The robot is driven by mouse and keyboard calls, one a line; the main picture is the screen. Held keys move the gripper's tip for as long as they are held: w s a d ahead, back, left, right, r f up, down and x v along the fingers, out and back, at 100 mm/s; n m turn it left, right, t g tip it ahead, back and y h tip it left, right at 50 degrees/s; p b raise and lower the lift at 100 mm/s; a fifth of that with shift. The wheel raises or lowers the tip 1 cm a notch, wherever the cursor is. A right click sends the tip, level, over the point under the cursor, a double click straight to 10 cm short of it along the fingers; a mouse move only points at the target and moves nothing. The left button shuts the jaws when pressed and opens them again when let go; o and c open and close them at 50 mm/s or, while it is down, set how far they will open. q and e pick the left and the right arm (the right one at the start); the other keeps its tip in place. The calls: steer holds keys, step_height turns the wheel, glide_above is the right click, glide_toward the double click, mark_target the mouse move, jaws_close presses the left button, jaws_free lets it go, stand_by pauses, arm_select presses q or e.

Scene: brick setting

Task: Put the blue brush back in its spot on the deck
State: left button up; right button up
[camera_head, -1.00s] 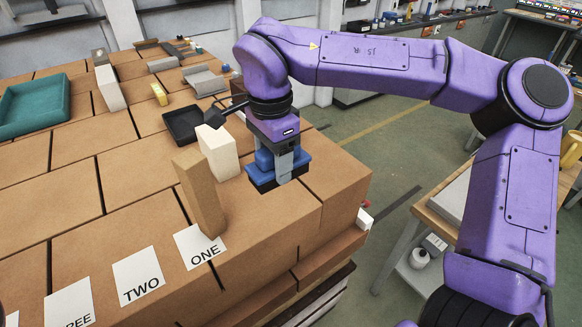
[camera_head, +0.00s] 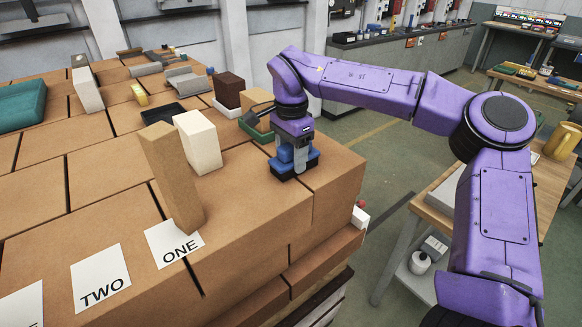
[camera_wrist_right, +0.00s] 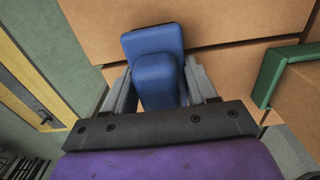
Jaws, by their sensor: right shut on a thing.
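The blue brush (camera_head: 289,165) is at the right edge of the brick deck (camera_head: 240,215). My right gripper (camera_head: 297,157) points down from above and is shut on the brush's block-like handle. The wrist view shows the blue handle (camera_wrist_right: 157,78) between the two grey fingers, with the wider blue brush body (camera_wrist_right: 150,38) beyond it over the brown bricks. The brush looks upright, at or just above the deck top; I cannot tell whether it touches. My left gripper is out of view.
A green tray (camera_head: 257,136) lies just behind the brush, near a dark brown brick (camera_head: 229,90). A white block (camera_head: 198,141) and a tall tan brick (camera_head: 172,178) stand to the left. ONE (camera_head: 174,241) and TWO (camera_head: 100,278) cards lie in front. Deck between brush and cards is clear.

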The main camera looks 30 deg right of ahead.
mark_target(290, 145)
steer(key=shift+w, duration=0.2)
steer(key=shift+s+f, duration=0.1)
steer(key=shift+s, duration=0.05)
steer(key=o, duration=1.1)
step_height(290, 145, up, 12)
steer(key=shift+r+p, duration=0.15)
steer(key=shift+p, duration=0.45)
